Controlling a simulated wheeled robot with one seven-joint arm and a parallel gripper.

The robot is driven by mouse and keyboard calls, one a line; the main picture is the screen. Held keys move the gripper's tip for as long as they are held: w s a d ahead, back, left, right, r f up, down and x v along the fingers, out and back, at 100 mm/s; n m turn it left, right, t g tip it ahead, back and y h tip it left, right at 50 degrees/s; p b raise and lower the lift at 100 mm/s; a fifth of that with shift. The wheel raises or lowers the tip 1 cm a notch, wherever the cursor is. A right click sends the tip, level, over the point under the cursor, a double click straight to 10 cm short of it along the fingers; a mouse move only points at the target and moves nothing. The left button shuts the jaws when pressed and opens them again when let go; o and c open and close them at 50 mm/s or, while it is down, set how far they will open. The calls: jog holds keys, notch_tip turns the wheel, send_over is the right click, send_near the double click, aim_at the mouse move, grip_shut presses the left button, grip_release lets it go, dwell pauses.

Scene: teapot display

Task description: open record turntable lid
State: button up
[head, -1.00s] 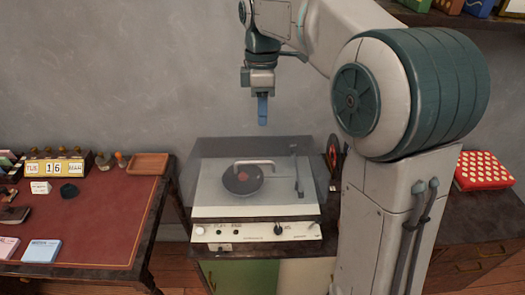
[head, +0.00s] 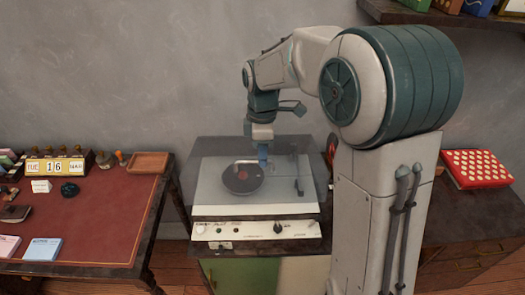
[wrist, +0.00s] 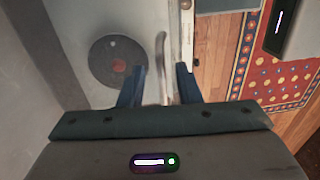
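The record turntable (head: 215,205) stands on a small cabinet, and its clear smoky lid (head: 208,150) is down over the dark record (head: 243,178). The lid's pale bar handle (head: 243,162) shows above the record. My gripper (head: 263,160) points down at the handle's right end. In the wrist view my gripper (wrist: 160,72) is open, with one blue finger on each side of the handle (wrist: 161,50). Whether either finger touches the handle or lid I cannot tell. The record also shows in the wrist view (wrist: 105,62).
A red-topped desk (head: 105,215) with a calendar (head: 55,166) and a wooden tray (head: 150,162) is at left. A dark cabinet with a red dotted box (head: 478,168) is at right. The grey wall is close behind the turntable.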

grip_shut()
dwell(1.3)
grip_release()
notch_tip(320, 180, up, 14)
jog(key=w, duration=0.1)
jog(key=shift+w, duration=0.15)
jog(key=shift+f, duration=0.15)
